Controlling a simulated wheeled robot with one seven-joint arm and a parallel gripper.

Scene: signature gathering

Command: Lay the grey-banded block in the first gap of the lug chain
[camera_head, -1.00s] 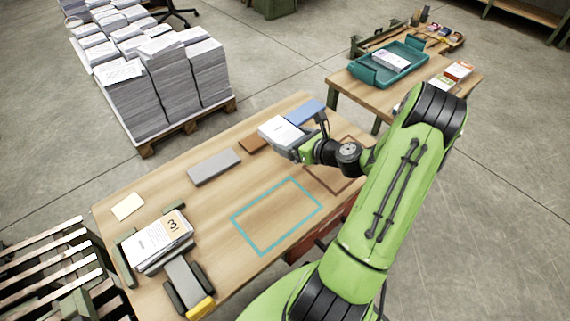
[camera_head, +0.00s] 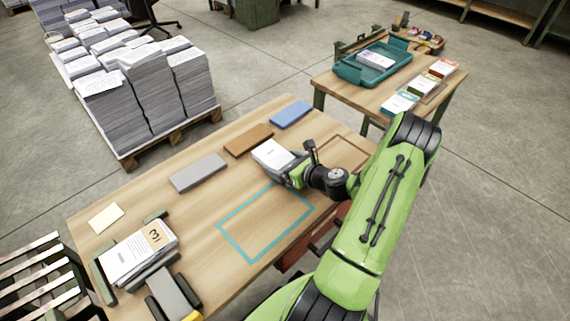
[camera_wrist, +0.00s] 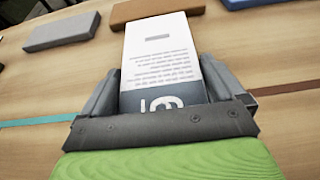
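The grey-banded block (camera_wrist: 158,55) is white with printed text, and its dark grey band with a numeral lies nearest my gripper in the wrist view. My gripper (camera_wrist: 165,95) is shut on it, with one jaw along each side. In the head view the held block (camera_head: 271,153) is over the long wooden table, in front of a brown bar (camera_head: 249,140); its height above the table is unclear. A grey bar (camera_head: 198,172) and a blue bar (camera_head: 291,114) lie in the same row. I cannot tell for certain which part is the lug chain.
A teal outline (camera_head: 225,224) and a brown outline (camera_head: 362,143) mark bare table. A block marked 3 (camera_head: 135,255) sits between dark green guides at the left. A second table (camera_head: 345,92) carries a teal tray (camera_head: 348,72) and several banded blocks.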

